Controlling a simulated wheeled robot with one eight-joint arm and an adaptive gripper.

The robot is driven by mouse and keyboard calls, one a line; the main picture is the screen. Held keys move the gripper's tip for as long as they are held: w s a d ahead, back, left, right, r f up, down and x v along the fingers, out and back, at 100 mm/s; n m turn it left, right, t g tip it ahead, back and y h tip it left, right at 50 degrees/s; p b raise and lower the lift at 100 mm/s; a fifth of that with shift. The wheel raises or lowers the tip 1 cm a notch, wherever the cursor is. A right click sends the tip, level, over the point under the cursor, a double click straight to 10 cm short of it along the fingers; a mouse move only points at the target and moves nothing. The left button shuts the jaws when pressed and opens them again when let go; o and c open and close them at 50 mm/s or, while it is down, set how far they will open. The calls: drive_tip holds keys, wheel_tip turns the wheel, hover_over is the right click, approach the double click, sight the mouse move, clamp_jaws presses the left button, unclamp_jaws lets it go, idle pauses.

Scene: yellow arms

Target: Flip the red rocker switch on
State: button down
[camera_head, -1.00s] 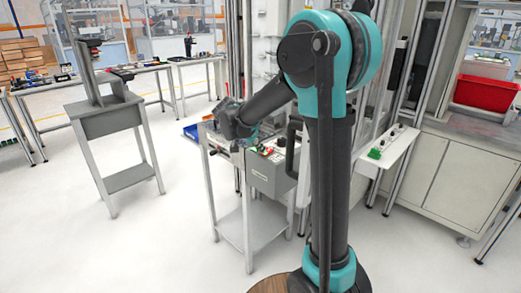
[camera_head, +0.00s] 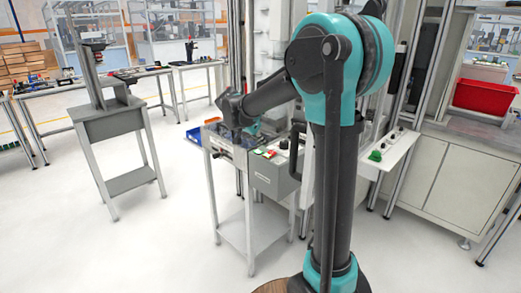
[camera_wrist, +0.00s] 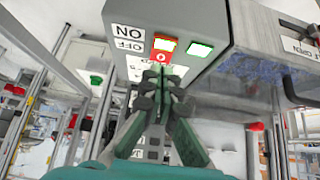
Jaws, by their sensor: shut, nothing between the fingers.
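The red rocker switch (camera_wrist: 162,57) is on the grey control box (camera_wrist: 183,18) in the wrist view.
A green-lit button (camera_wrist: 200,49) sits right of the switch. A metal machine housing (camera_wrist: 245,45) adjoins the box on the right. In the head view, a black handle (camera_head: 296,150) rises beside the box. Clear floor (camera_head: 180,230) lies left of the bench.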

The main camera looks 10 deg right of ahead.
drive_tip(key=s+a+f+v, duration=0.1)
drive_tip(key=v, duration=0.9)
drive_tip(key=shift+a+r, duration=0.15)
drive_tip(key=shift+a, duration=0.1)
